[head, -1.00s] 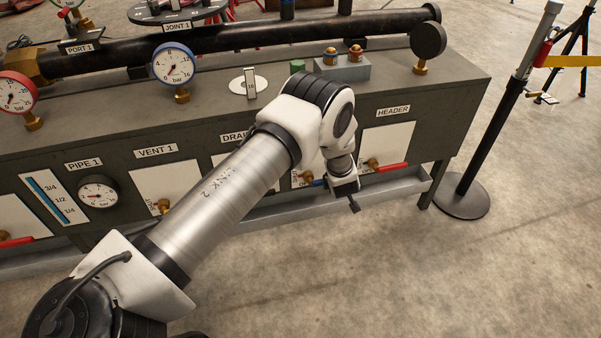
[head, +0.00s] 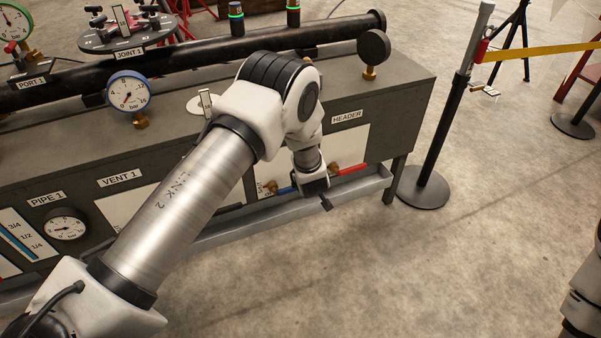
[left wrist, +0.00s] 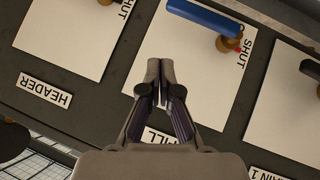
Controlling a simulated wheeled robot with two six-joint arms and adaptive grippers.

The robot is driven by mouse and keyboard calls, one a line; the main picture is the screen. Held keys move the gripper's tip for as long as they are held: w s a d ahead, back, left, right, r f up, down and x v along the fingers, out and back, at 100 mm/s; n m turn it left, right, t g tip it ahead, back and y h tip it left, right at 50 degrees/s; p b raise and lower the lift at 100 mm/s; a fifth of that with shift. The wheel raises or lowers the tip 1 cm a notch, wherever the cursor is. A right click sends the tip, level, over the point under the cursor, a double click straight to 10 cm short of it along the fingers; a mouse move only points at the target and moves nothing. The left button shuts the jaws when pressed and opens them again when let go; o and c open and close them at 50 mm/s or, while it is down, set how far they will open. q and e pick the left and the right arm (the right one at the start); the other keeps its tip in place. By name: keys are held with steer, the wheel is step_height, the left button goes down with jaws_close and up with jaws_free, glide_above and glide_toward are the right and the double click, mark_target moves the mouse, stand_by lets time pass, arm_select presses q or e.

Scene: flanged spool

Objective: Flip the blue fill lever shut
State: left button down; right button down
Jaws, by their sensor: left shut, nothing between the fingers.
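The blue fill lever (left wrist: 203,18) shows at the top of the left wrist view, lying across a white panel (left wrist: 190,60). It joins a brass valve (left wrist: 228,42) beside the word SHUT. In the head view a short piece of the blue lever (head: 286,190) shows; my left gripper hides its far end. My left gripper (left wrist: 158,75) is shut and empty in the wrist view. Its tips are in front of the fill panel, below the lever in the picture; I cannot tell the depth gap. It also shows in the head view (head: 326,203). My right gripper is not in view.
The HEADER panel's red lever (head: 350,168) is just right of my left gripper. A grey trough (head: 235,222) runs below the panels. A black barrier post (head: 445,125) stands right of the bench. Open floor lies in front.

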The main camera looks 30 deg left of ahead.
arm_select(q)
steer(key=s+d+r, duration=0.2)
steer(key=r, duration=0.1)
steer(key=shift+d+r, duration=0.15)
steer(key=shift+d, duration=0.1)
steer(key=shift+p, duration=0.3)
